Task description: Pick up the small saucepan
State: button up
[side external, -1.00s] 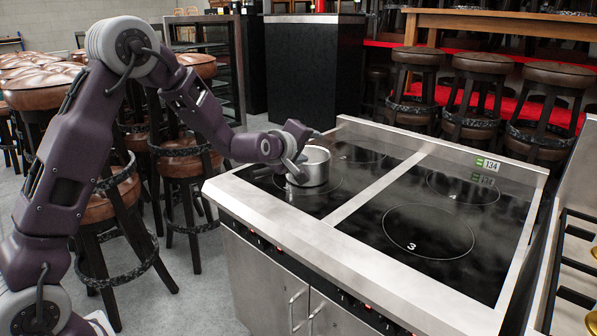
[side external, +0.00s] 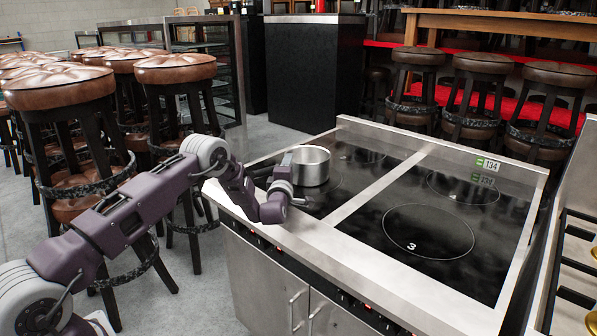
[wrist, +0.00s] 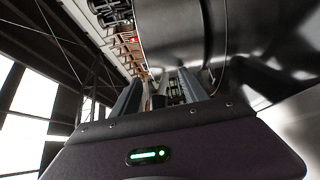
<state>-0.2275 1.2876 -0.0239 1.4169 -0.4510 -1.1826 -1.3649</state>
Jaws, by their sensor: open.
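My gripper (side external: 287,168) is close against the saucepan's left side, low over the hob, reaching in from the front left. Its jaws are open. In the wrist view, the saucepan's curved metal wall (wrist: 172,35) fills the top middle, just beyond the fingers (wrist: 162,88). I cannot tell whether the fingers touch it. I cannot make out the saucepan's handle clearly.
A metal strip (side external: 378,187) divides the hob, and its right half is clear. A raised metal edge with a 134 tag (side external: 487,164) runs along the back. Brown stools (side external: 175,70) stand close on the left. Another cooker (side external: 575,240) stands at the right.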

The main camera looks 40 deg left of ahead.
grip_shut()
jog(key=shift+r, duration=0.2)
dwell(1.1)
